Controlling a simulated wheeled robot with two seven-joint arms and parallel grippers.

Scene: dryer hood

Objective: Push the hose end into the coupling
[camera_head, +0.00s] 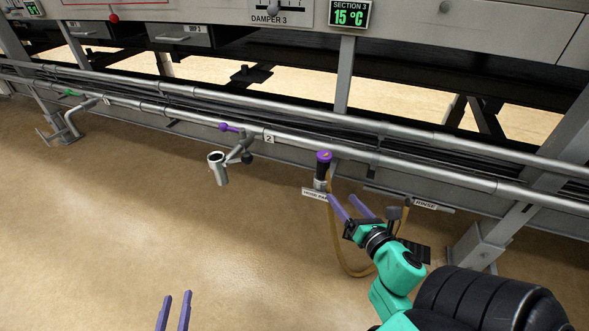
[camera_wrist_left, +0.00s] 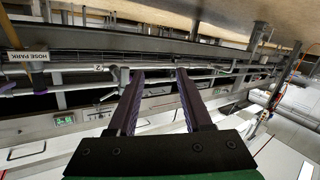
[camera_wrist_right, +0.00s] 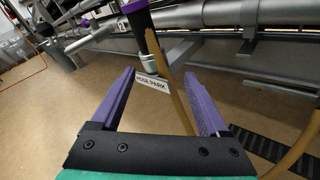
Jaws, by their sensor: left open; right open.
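The hose end (camera_head: 322,172) is a black grip with a purple collar. It stands upright at the HOSE PARK label, with the tan hose (camera_head: 345,265) looping down below it. The coupling (camera_head: 217,166) is a grey cup with its open mouth upward, on a branch of the pipe marked 2, left of the hose end. My right gripper (camera_head: 341,197) is open and empty, just to the lower right of the hose end. The hose end also shows in the right wrist view (camera_wrist_right: 148,40), beyond the fingers. My left gripper (camera_head: 178,295) is open and empty, low and apart from both.
A purple-handled valve (camera_head: 230,128) sits on the pipe above the coupling. Long grey pipes (camera_head: 400,166) run across below the machine. A RINSE plate (camera_head: 424,204) and a slanted grey leg (camera_head: 500,225) stand right of the hose. The floor in front is clear.

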